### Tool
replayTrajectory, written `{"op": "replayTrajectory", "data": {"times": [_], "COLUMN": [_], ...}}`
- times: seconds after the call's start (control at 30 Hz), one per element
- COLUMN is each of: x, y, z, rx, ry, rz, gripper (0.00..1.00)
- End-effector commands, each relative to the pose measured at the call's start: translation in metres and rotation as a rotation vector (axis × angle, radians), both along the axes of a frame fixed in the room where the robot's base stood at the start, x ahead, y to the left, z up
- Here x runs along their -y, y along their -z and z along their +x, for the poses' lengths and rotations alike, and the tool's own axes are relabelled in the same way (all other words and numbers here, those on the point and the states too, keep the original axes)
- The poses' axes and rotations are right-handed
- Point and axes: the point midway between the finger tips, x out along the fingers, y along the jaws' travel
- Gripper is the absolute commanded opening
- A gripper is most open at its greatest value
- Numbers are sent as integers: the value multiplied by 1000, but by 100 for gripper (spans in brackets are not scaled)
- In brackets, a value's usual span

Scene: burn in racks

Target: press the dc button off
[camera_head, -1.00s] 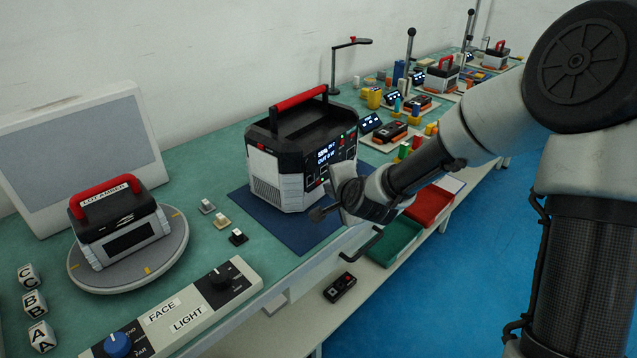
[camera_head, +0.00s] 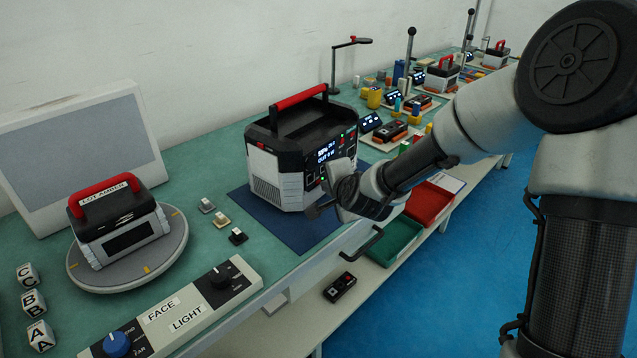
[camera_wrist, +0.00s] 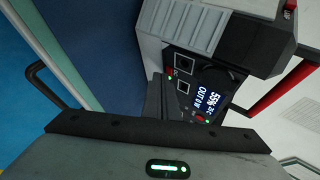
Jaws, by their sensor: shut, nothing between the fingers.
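The power station (camera_head: 268,172) is a black and white box with a red top handle, standing on a dark blue mat. Its front panel shows a lit display (camera_head: 327,151) with "55%" and an "OUT" line in watts. In the wrist view the display (camera_wrist: 203,101) is sideways, beside square sockets (camera_wrist: 184,63), a small red light and a green light. The DC button cannot be told apart clearly; the fingers hide part of the panel. My gripper (camera_head: 312,211) is shut and empty, close in front of the panel's lower part. Its dark fingers (camera_wrist: 160,97) point at the panel; contact cannot be told.
A turntable (camera_head: 165,262) with a smaller red-handled box stands left, near a FACE/LIGHT control strip (camera_head: 180,312). Small switches (camera_head: 221,219) lie between. Green (camera_head: 390,245) and red (camera_head: 430,206) bins sit below right, with a bench handle near my gripper.

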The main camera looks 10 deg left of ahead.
Motion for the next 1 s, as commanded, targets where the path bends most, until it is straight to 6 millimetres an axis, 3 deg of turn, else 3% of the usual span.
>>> {"op": "replayTrajectory", "data": {"times": [0.73,1.0], "x": [-2,6], "y": [0,1], "z": [2,-4], "rx": [-1,-2], "ry": [1,2], "rz": [0,0], "gripper": [0,0]}}
